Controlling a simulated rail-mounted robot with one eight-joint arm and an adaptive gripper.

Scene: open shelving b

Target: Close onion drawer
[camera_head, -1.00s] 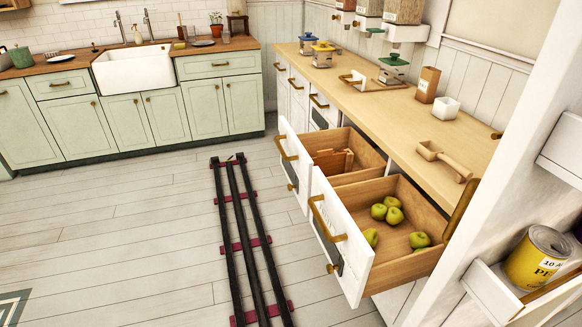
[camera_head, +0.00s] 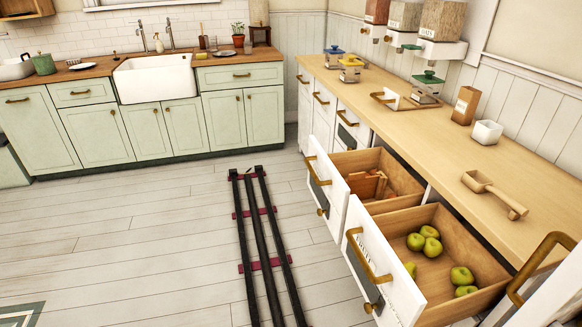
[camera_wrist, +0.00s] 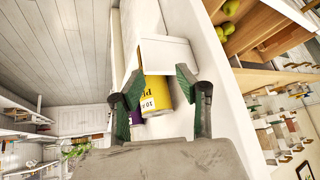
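Two white drawers stand open side by side under the wooden counter. The nearer drawer (camera_head: 383,280) holds several green apples (camera_head: 424,242); its label is too small to read surely. No onions are plainly visible, and I cannot tell which is the onion drawer. My gripper (camera_wrist: 156,82) shows in the wrist view, its two green-padded fingers apart. A yellow can (camera_wrist: 157,93) shows beyond and between them, and I see no grip on it. My gripper is not visible in the head view.
A brass handle (camera_head: 540,268) sticks up at lower right. Black floor rails (camera_head: 255,240) run left of the drawers.

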